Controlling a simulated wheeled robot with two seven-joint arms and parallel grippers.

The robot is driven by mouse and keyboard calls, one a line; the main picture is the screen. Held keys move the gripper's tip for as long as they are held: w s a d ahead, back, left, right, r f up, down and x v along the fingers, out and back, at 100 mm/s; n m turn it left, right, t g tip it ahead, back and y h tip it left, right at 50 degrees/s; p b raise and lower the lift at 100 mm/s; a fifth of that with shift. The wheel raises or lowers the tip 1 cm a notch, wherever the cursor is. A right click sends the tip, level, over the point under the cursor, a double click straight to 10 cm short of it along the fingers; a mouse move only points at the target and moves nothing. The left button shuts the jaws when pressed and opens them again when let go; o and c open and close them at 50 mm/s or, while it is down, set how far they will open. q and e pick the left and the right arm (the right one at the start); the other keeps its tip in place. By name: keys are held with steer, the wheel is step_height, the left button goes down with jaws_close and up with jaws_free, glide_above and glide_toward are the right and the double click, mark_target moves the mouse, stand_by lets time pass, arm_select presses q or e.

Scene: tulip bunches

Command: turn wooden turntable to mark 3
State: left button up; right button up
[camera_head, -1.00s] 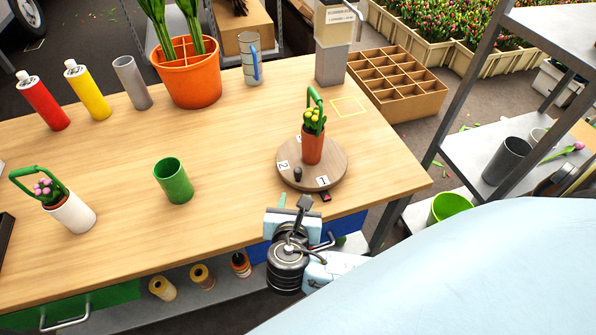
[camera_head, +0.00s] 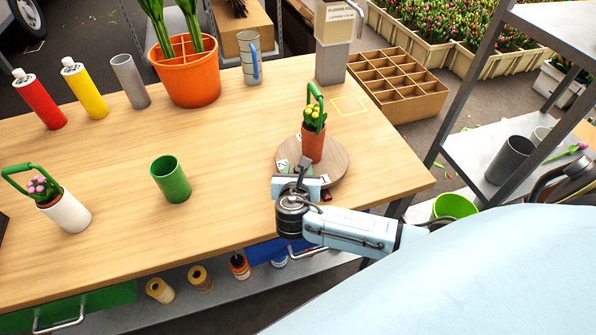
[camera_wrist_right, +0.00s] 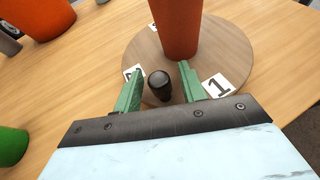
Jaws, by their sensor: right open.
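The round wooden turntable (camera_head: 335,167) lies near the right front edge of the table. It also shows in the right wrist view (camera_wrist_right: 228,40). A terracotta pot (camera_head: 312,146) with yellow flowers and a green handle stands on it. In the right wrist view, the label 1 (camera_wrist_right: 216,86) lies right of the dark knob (camera_wrist_right: 159,84), and a partly hidden label (camera_wrist_right: 133,71) lies left of it. My right gripper (camera_wrist_right: 157,88) is open, with its green fingers on either side of the knob. In the head view it covers the turntable's front left. My left gripper is not in view.
A green cup (camera_head: 171,179) and a white pot (camera_head: 66,209) with pink flowers stand to the left. An orange pot (camera_head: 187,78), a jug (camera_head: 249,57) and a grey container (camera_head: 331,62) stand at the back.

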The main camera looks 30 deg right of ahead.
steer(key=shift+c, duration=0.3)
jaws_close()
stand_by(0.3)
